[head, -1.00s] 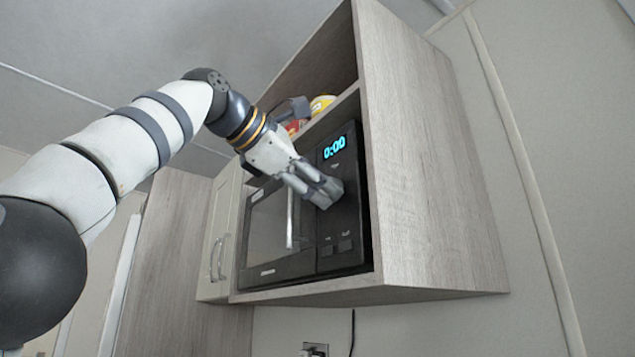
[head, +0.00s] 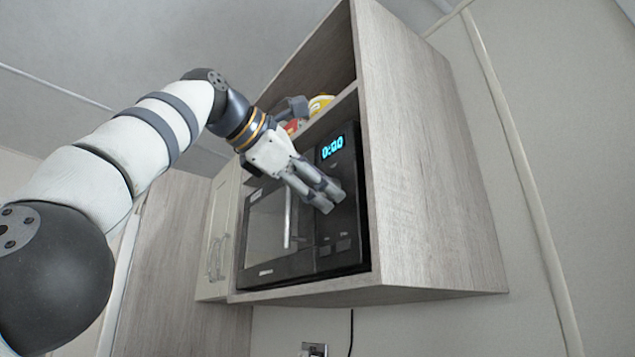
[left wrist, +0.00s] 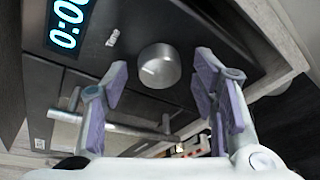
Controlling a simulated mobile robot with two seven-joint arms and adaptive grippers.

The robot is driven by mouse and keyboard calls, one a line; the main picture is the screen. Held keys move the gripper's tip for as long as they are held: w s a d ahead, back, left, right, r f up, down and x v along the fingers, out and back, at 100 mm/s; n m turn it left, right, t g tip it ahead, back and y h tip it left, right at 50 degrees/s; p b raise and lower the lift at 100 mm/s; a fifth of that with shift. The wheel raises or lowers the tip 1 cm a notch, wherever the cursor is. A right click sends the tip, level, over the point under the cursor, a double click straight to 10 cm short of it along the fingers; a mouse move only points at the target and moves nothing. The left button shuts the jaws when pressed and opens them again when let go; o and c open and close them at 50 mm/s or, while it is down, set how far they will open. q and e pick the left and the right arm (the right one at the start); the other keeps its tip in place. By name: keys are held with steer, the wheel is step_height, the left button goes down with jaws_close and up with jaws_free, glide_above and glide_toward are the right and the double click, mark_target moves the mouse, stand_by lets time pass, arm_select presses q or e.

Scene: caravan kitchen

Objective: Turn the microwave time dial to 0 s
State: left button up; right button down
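The black microwave (head: 270,235) stands in a wooden wall cabinet; its lit display (head: 332,147) reads 0:00. The display also shows, partly cut off, in the left wrist view (left wrist: 68,22). The round silver-grey time dial (left wrist: 159,66) sits on the control panel below the display; in the head view my fingers hide it. My left gripper (head: 328,198) is at the panel in front of the dial. In the left wrist view its fingers (left wrist: 162,72) are open, one on each side of the dial, with visible gaps. My right gripper is in neither view.
The microwave's door handle (head: 289,218) is a vertical bar just left of the panel. Buttons (head: 335,246) lie below the dial. The cabinet's right side wall (head: 420,160) stands close to the panel. Colourful items (head: 320,104) sit on the shelf above.

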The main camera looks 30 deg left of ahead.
arm_select(q)
steer(key=shift+s, duration=0.1)
steer(key=v, duration=1.1)
steer(key=shift+s+r, duration=0.2)
steer(key=shift+s, duration=0.15)
steer(key=shift+a, duration=0.1)
